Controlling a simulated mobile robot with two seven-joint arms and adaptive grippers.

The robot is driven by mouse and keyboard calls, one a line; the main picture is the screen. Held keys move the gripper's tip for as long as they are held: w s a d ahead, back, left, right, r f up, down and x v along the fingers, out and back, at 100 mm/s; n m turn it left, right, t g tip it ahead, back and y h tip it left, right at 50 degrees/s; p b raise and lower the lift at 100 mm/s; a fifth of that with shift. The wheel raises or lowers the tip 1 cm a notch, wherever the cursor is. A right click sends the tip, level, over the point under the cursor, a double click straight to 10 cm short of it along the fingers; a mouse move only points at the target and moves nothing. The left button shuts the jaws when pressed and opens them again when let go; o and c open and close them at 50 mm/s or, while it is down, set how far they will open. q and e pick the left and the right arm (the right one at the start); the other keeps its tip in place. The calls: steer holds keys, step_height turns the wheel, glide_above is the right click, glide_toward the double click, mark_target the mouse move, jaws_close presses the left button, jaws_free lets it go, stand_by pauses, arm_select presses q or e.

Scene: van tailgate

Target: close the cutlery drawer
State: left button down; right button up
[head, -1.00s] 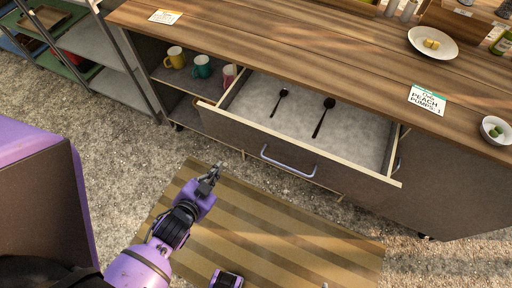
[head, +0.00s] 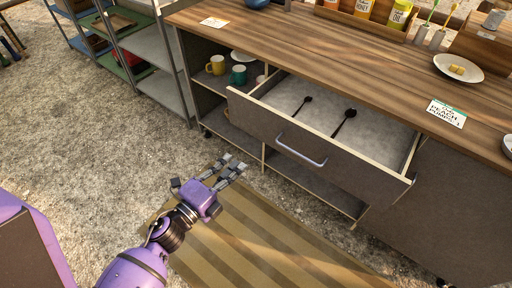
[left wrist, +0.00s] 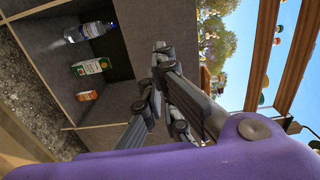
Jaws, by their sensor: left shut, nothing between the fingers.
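The cutlery drawer (head: 340,158) stands pulled out from under the wooden counter, its inside showing. Two dark spoon-like utensils (head: 344,122) lie on its pale bottom. A grey bar handle (head: 302,150) is on its dark front. My left gripper (head: 232,168) is shut and empty. In the head view it appears left of the handle, over the ground near the striped mat, apart from the drawer front. It also shows in the left wrist view (left wrist: 160,85), in front of a dark panel. My right gripper is not in view.
An open shelf with mugs (head: 238,75) is left of the drawer. The counter top (head: 300,45) bears a plate (head: 458,68), a sign (head: 446,113) and a condiment rack. A striped mat (head: 250,235) lies below. The wrist view shows a bottle (left wrist: 90,32) and a carton (left wrist: 91,66) in compartments.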

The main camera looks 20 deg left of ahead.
arm_select(q)
steer(key=p, duration=0.1)
glide_toward(269, 130)
steer(key=shift+m, duration=0.3)
steer(key=x, duration=0.5)
steer(key=shift+w+r, duration=0.1)
steer(key=shift+w, duration=0.05)
steer(key=shift+x, duration=0.8)
